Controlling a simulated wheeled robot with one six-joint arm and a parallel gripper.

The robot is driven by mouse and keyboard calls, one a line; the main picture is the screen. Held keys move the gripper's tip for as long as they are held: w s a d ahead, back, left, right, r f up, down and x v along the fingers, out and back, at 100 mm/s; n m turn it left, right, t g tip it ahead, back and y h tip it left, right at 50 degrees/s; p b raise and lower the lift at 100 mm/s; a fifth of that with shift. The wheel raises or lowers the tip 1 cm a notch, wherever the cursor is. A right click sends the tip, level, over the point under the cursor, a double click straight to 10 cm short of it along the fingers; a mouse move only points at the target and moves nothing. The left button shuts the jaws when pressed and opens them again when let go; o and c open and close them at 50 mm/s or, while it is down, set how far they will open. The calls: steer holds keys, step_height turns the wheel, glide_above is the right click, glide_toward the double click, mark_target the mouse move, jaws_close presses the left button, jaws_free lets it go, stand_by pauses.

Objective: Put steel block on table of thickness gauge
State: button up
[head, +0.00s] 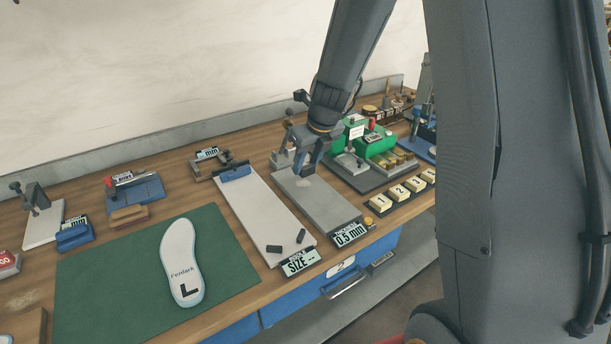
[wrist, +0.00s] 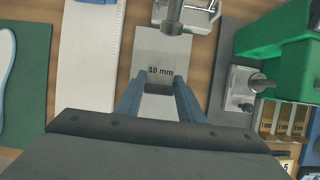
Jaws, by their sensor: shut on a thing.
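My gripper (wrist: 160,82) has two blue fingers, closed on a grey steel block (wrist: 160,72) marked "10 mm" in the wrist view. In the head view my gripper (head: 307,168) is over the thickness gauge's grey plate (head: 330,203), and the block is mostly hidden there. The gauge's metal stand and plunger (wrist: 174,20) are just beyond the block in the wrist view. The gauge's display (head: 350,234) reads 0.5 mm. I cannot tell whether the block touches the plate.
A white size board (head: 258,208) lies left of the gauge. A green mat (head: 120,270) with a white insole (head: 182,262) is farther left. A green machine (head: 372,140) and numbered blocks (head: 397,193) stand close on the right.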

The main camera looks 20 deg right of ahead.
mark_target(307, 175)
steer(key=shift+f+b, duration=0.45)
steer(key=shift+f, duration=1.65)
steer(key=shift+f, duration=0.1)
steer(key=o, duration=1.2)
steer(key=v, duration=1.2)
steer(key=s+f+n+g, duration=0.1)
steer(key=s+n, duration=0.6)
steer(key=n, duration=0.3)
steer(key=s+a+f+n+g+h, duration=0.1)
steer(key=s+f+n, duration=0.1)
steer(key=s+n, duration=0.5)
steer(key=s+f+n+g, duration=0.1)
steer(key=s+n, duration=0.6)
steer(key=n, duration=0.8)
steer(key=shift+a+f+p, duration=0.25)
steer(key=shift+f+p, duration=0.15)
steer(key=shift+f, duration=0.3)
